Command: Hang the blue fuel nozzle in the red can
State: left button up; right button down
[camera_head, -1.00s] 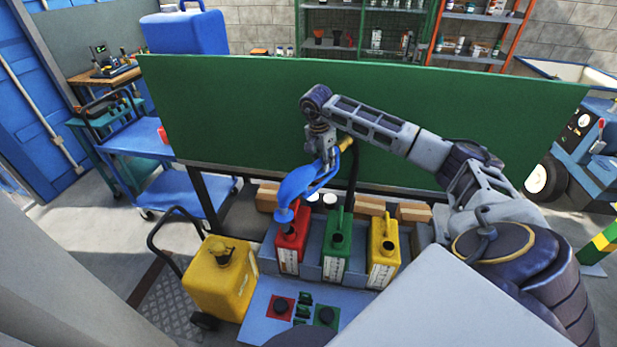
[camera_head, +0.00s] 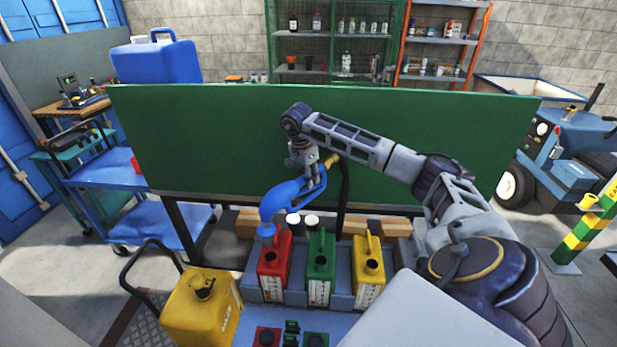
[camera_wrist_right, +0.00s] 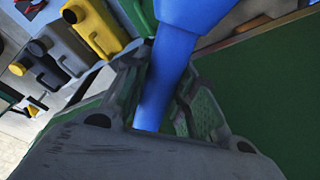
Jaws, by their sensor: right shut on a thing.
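The blue fuel nozzle (camera_head: 289,194) hangs tilted in the head view, its spout end pointing down to the left. My right gripper (camera_head: 311,166) is shut on the nozzle's handle side; the wrist view shows its fingers (camera_wrist_right: 162,100) on both sides of a blue part. The red can (camera_head: 274,266) stands upright at the left of a row of cans. My left gripper is not in view.
A green can (camera_head: 320,270) and a yellow can (camera_head: 369,268) stand right of the red one in a grey rack. A dark hose (camera_head: 345,190) runs down behind the nozzle. A green panel (camera_head: 220,140) rises behind. A large yellow can (camera_head: 203,310) stands front left.

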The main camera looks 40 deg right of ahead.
jog(key=b, duration=0.3)
send_over(307, 200)
jog(key=shift+d+f, duration=0.2)
jog(key=shift+f, duration=0.85)
jog(key=shift+d+f, duration=0.2)
jog(key=shift+f, duration=1.35)
jog(key=shift+f, duration=0.2)
jog(key=shift+f+b, duration=0.6)
jog(key=shift+f, duration=0.85)
jog(key=shift+f+b, duration=1.3)
jog(key=shift+f, duration=0.9)
